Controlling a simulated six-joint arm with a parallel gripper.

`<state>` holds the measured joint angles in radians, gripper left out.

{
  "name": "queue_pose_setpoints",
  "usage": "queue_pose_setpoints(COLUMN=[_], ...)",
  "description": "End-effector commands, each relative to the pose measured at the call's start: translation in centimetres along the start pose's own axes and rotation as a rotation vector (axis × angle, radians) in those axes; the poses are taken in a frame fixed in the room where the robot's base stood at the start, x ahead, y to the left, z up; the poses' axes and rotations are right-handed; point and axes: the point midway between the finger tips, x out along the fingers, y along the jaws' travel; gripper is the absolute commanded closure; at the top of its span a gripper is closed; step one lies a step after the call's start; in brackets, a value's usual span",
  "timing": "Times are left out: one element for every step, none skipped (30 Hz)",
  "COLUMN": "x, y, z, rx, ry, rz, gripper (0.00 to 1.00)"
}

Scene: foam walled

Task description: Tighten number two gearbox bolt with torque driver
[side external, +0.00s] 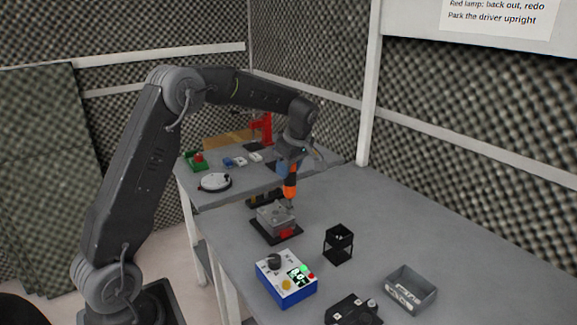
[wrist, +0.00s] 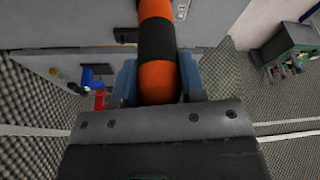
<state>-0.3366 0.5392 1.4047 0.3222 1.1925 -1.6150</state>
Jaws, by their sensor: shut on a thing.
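My gripper (side external: 288,168) is shut on the torque driver (side external: 290,188), which has orange and black bands. The driver hangs roughly upright, its tip at the right side of the grey gearbox (side external: 270,216). I cannot tell whether the tip sits in a bolt; the individual bolts are too small to make out. The gearbox rests on a black base plate (side external: 264,236) with a red part at its front. In the wrist view the driver (wrist: 157,50) runs between the blue-grey jaws of my gripper (wrist: 158,82); its tip is hidden there.
A blue-and-white control box (side external: 286,284) with a bright green light stands in front of the gearbox. To the right are a black open-frame stand (side external: 338,244), a grey bin (side external: 411,289) and a black fixture (side external: 353,310). The bench's right rear is clear.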

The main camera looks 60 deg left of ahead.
Motion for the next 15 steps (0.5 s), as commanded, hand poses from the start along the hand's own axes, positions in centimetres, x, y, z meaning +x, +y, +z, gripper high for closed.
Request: queue_pose_setpoints(x=[0.02, 0.06, 0.11, 0.15, 0.19, 0.25, 0.29, 0.32, 0.38, 0.42, 0.46, 0.51, 0.55, 0.6, 0.67], y=[0.02, 0.02, 0.02, 0.02, 0.02, 0.02, 0.02, 0.02, 0.02, 0.02, 0.02, 0.02, 0.01, 0.01, 0.01], z=[0.0, 0.01, 0.03, 0.04, 0.05, 0.07, 0.08, 0.09, 0.11, 0.12, 0.14, 0.15, 0.17, 0.18, 0.2], rx=[0.0, 0.0, 0.0, 0.0, 0.0, 0.0, 0.0, 0.0, 0.0, 0.0, 0.0, 0.0, 0.0, 0.0, 0.0], ry=[0.0, 0.0, 0.0, 0.0, 0.0, 0.0, 0.0, 0.0, 0.0, 0.0, 0.0, 0.0, 0.0, 0.0, 0.0], rz=[0.001, 0.002, 0.002, 0.001, 0.002, 0.001, 0.001, 0.001, 0.001, 0.001, 0.001, 0.001, 0.001, 0.001, 0.001], gripper=[0.89, 0.89, 0.89, 0.89, 0.89, 0.89, 0.89, 0.89, 0.89, 0.89, 0.89, 0.89, 0.89, 0.89, 0.89])
